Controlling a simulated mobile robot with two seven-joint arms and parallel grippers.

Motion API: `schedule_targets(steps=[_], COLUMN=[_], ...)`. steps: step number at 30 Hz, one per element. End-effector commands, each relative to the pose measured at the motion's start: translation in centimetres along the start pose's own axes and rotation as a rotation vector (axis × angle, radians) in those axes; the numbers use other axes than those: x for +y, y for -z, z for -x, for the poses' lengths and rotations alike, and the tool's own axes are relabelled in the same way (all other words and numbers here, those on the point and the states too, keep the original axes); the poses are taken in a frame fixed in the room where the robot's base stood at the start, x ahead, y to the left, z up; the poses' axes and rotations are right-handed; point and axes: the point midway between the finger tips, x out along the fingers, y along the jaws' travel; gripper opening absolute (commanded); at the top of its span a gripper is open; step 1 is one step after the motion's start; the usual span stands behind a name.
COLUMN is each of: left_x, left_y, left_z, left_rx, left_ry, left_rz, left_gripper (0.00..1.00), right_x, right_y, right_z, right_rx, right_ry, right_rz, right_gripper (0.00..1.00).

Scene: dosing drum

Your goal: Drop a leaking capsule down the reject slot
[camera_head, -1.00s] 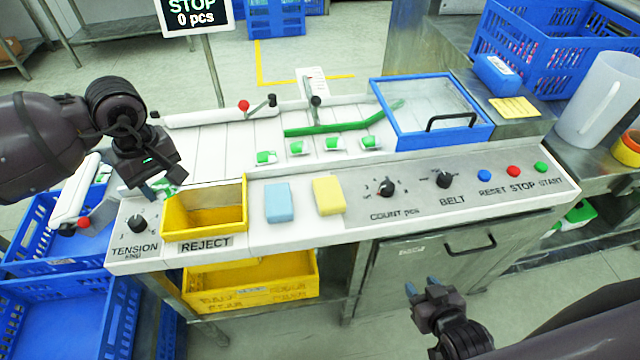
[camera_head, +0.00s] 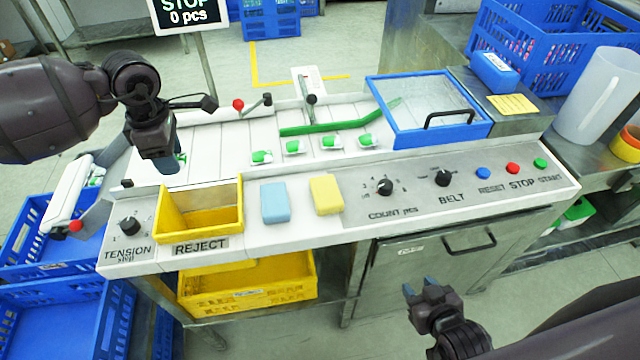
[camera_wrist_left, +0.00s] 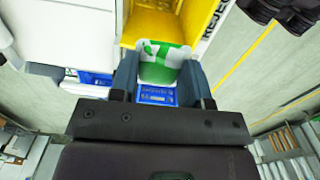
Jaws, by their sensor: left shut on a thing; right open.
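My left gripper (camera_head: 163,167) is shut on a green and white capsule (camera_wrist_left: 161,66). The left wrist view shows the capsule between the two fingers, with a white shape on its green part. In the head view the gripper hides nearly all of it; I cannot tell whether it leaks. The yellow reject slot (camera_head: 172,228) is an open-topped yellow box behind the REJECT label. It also shows in the left wrist view (camera_wrist_left: 133,27), beyond the capsule. The gripper is behind and left of the slot's opening. My right gripper (camera_head: 424,292) is open and empty, in front of the counter.
Several green and white capsules (camera_head: 262,157) lie in a row on the white deck. A blue sponge (camera_head: 275,203) and a yellow sponge (camera_head: 326,195) sit right of the slot. The tension knob (camera_head: 129,226) is to its left. A yellow crate (camera_head: 248,284) stands below.

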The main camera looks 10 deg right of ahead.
Motion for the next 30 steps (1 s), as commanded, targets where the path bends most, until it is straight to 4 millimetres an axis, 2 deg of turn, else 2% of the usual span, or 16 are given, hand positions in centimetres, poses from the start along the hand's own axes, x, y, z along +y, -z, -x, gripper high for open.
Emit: schedule_targets(steps=[9, 13, 17, 24, 25, 30], left_x=[-0.1, -0.1, -0.1, -0.1, -0.1, 0.0], left_y=[0.0, 0.0, 0.0, 0.0, 0.0, 0.0], left_z=[-3.7, -4.8, -5.1, -5.0, -5.0, -5.0], left_rx=[0.000, 0.000, 0.000, 0.000, 0.000, 0.000], left_ry=[0.005, 0.004, 0.003, 0.001, 0.001, 0.000], left_rz=[-0.002, -0.002, -0.002, -0.002, -0.003, -0.002], left_gripper=[0.21, 0.21, 0.21, 0.21, 0.46, 0.72], right_x=[-0.1, -0.2, -0.2, -0.3, -0.3, -0.3], right_y=[-3.0, -3.9, -3.7, -2.2, -2.1, -2.1], right_z=[-0.4, -0.5, -0.6, -1.1, -1.1, -1.1], right_rx=[-0.038, -0.052, -0.049, -0.019, -0.017, -0.016], right_ry=[0.000, 0.000, 0.000, 0.003, 0.004, 0.004], right_rz=[-0.002, -0.002, -0.002, 0.001, 0.001, 0.001], right_gripper=[0.43, 0.43, 0.43, 0.43, 0.43, 0.43])
